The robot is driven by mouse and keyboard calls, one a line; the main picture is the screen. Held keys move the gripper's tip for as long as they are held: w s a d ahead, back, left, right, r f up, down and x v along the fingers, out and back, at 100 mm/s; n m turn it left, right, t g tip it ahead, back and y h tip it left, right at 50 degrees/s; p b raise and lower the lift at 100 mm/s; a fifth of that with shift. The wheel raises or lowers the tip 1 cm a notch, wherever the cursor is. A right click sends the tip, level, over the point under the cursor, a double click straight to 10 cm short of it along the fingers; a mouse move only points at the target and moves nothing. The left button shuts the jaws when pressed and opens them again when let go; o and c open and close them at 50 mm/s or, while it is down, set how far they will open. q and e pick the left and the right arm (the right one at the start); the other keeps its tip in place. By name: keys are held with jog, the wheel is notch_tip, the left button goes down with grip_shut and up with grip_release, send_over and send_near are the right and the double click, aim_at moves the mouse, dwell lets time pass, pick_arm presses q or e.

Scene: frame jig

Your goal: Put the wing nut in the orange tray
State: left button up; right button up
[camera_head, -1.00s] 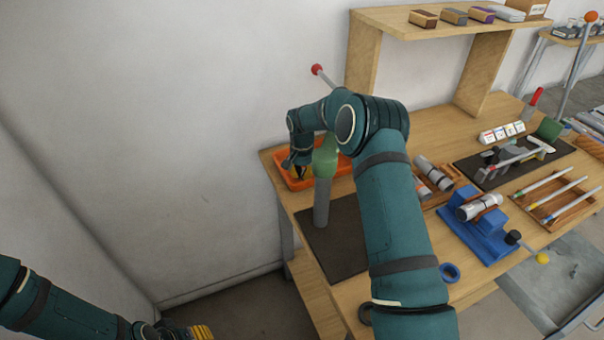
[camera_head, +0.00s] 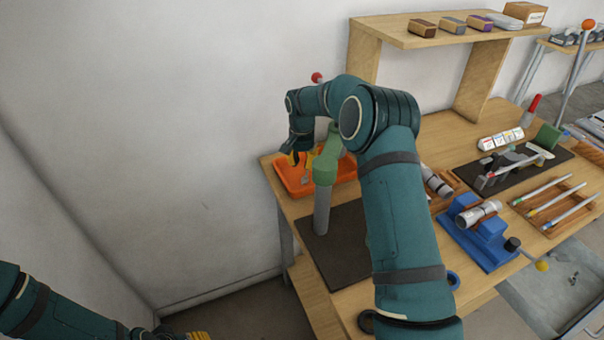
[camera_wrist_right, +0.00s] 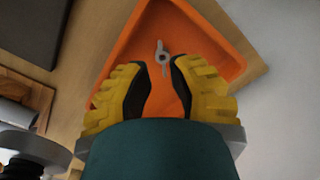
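The grey wing nut (camera_wrist_right: 163,58) lies on the floor of the orange tray (camera_wrist_right: 205,30) in the right wrist view. In the head view it is a small grey shape (camera_head: 305,179) in the tray (camera_head: 288,188), below the right gripper. My right gripper (camera_wrist_right: 161,68) is open, its yellow fingers spread apart with nothing gripped between them. In the head view the right gripper (camera_head: 299,160) is over the tray, partly hidden by its own arm. My left gripper (camera_head: 198,336) is at the bottom edge, mostly cut off.
A green-topped grey post (camera_head: 322,210) stands on a dark mat (camera_head: 345,250) in front of the tray. A red-knobbed rod (camera_head: 317,78) rises behind my right arm. A blue fixture (camera_head: 480,240) and pencil tray (camera_head: 560,210) stand to the right. The wooden shelf (camera_head: 430,32) is behind.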

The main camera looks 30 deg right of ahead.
jog(key=shift+r, duration=2.15)
jog(key=shift+a, duration=0.1)
